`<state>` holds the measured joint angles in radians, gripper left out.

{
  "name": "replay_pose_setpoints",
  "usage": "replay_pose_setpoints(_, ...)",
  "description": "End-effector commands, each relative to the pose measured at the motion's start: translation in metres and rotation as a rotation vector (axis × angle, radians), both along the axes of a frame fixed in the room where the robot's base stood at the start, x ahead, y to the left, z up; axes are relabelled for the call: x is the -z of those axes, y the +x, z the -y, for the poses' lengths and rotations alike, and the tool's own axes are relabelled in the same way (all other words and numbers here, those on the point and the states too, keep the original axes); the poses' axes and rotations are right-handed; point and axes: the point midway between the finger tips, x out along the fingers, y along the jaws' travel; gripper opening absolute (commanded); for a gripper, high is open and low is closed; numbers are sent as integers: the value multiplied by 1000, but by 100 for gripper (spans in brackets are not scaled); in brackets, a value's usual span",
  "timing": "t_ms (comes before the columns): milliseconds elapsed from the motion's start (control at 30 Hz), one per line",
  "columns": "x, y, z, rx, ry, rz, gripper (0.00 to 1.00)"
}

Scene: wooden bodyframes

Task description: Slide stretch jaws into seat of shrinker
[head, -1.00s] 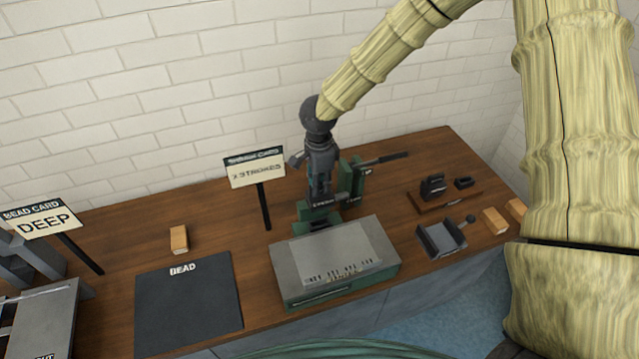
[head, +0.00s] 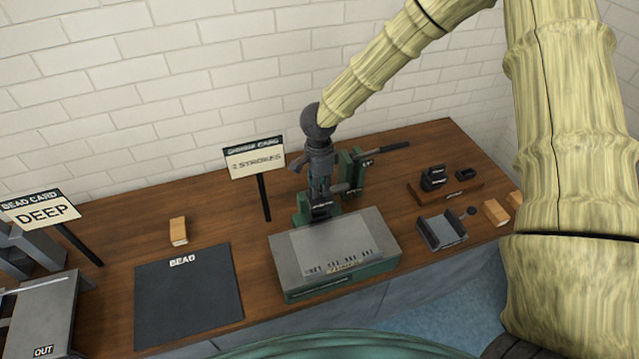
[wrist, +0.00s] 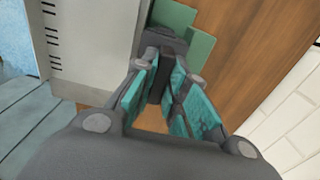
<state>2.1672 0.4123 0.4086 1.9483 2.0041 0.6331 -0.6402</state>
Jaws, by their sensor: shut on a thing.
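The green shrinker (head: 349,165) stands at the back middle of the bench, with a lever reaching right. My gripper (head: 319,188) points down at its left side. In the wrist view my gripper (wrist: 168,68) has its teal-padded fingers shut on a dark block, the stretch jaws (wrist: 165,40). A dark labelled face of the jaws (head: 321,210) shows at the green seat in the head view. The jaws lie against or just over the green base (wrist: 198,50) in the wrist view; I cannot tell whether they touch. The fingers hide part of the seat.
A grey-topped green box (head: 335,250) stands close in front of the shrinker. A wooden rack (head: 455,195) with dark blocks and a grey tray (head: 440,230) are to the right.

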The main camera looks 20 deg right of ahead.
Motion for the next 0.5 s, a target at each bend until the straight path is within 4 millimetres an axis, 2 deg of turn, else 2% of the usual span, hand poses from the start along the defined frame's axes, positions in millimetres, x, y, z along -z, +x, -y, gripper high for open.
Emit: replay_pose_setpoints(500,9,1,0,1,1,2,0)
